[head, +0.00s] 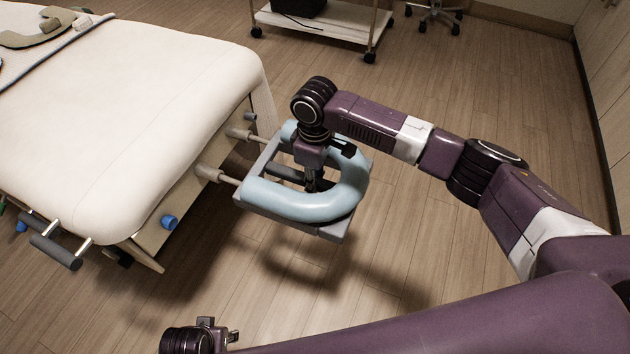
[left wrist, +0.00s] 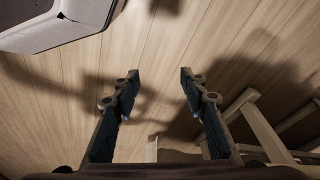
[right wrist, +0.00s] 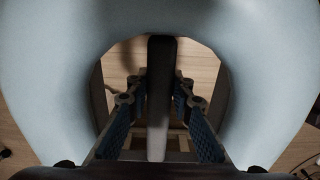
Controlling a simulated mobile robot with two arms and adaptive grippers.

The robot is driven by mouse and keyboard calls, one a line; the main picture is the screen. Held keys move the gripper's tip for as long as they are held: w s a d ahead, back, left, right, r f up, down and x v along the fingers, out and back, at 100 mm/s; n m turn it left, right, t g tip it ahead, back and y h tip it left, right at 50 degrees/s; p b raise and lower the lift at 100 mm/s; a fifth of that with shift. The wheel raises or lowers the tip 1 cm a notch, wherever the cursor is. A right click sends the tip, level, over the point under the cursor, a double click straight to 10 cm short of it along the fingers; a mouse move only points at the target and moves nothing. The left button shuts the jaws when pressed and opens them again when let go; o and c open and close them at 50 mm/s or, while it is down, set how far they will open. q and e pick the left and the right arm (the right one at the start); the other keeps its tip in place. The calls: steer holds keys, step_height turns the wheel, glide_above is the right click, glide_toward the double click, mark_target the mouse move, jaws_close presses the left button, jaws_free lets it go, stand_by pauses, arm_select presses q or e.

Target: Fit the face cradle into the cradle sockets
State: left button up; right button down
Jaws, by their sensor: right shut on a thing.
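The face cradle (head: 353,190) has a light-blue ring-shaped cushion on a grey frame and is held off the end of the massage table, above the floor. Its two thin metal rods point left at the two cradle sockets (head: 207,172) on the table's end board. The rod tips appear to meet the sockets, but I cannot tell how deep they sit. My right gripper (head: 313,183) reaches down through the cushion's opening. In the right wrist view its fingers are closed on the dark crossbar (right wrist: 160,100) of the cradle. My left gripper (left wrist: 160,73) is open and empty.
The cream massage table (head: 130,110) fills the left. Blue knobs (head: 169,222) and a grey padded bar (head: 56,252) stick out from it. A wheeled cart (head: 325,25) and a chair base (head: 435,12) stand at the back. The floor around the cradle is clear.

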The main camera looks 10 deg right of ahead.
steer(key=shift+r, duration=0.1)
arm_select(q)
steer(key=shift+s+a+f+p, duration=0.1)
steer(key=shift+s+f+p, duration=0.2)
steer(key=shift+s+f, duration=0.55)
steer(key=shift+w+f, duration=0.3)
steer(key=shift+f, duration=0.05)
steer(key=shift+s+f+p, duration=0.35)
steer(key=shift+s+f, duration=0.2)
steer(key=shift+f, duration=0.35)
steer(key=shift+f, duration=0.1)
